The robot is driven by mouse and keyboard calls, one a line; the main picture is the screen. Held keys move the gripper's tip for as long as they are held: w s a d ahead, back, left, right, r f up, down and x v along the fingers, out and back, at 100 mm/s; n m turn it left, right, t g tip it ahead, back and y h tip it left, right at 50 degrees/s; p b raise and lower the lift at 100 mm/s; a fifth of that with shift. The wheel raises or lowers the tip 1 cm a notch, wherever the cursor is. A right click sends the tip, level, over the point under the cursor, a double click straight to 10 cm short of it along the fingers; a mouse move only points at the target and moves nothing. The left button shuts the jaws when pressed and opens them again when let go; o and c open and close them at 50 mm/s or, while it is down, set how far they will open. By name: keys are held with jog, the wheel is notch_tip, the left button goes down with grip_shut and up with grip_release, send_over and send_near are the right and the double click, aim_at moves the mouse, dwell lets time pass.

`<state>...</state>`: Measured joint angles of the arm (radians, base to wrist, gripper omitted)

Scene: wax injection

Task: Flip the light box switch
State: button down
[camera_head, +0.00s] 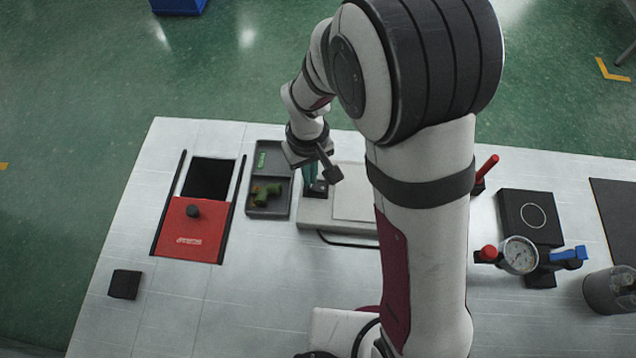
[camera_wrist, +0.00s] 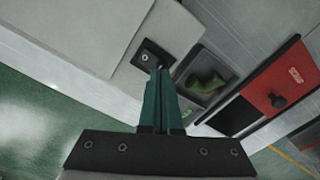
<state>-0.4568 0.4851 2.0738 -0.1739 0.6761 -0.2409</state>
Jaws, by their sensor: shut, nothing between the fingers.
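The light box (camera_head: 345,208) is a flat pale box on the table, partly hidden behind my arm in the head view. Its switch (camera_wrist: 147,55) is a small black square plate with a metallic toggle, at the corner of the box in the wrist view. It also shows as a dark square in the head view (camera_head: 319,188). My gripper (camera_wrist: 161,72) has green fingers, shut together and empty. In the wrist view the fingertips overlap the lower right edge of the switch plate. I cannot tell whether they touch the toggle.
A grey tray (camera_head: 282,208) with green parts lies just left of the light box. Left of it is a red sliding panel (camera_head: 188,238) with a black knob. A red-handled lever (camera_head: 487,167) and a pressure gauge (camera_head: 520,255) stand right of my arm. The front left table is mostly clear.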

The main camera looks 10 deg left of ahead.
jog(key=shift+f, duration=0.85)
dwell(0.3)
jog(key=shift+r, duration=3.55)
jog(key=s+d+r+m+y, duration=0.1)
jog(key=s+d+r+m, duration=0.3)
jog(key=s, duration=0.5)
jog(key=s+d+r+m, duration=0.5)
jog(key=s+d+m, duration=0.2)
jog(key=s, duration=0.2)
jog(key=shift+d+r+m+y, duration=0.25)
jog(key=shift+d+m+y, duration=0.05)
jog(key=shift+d+y, duration=0.1)
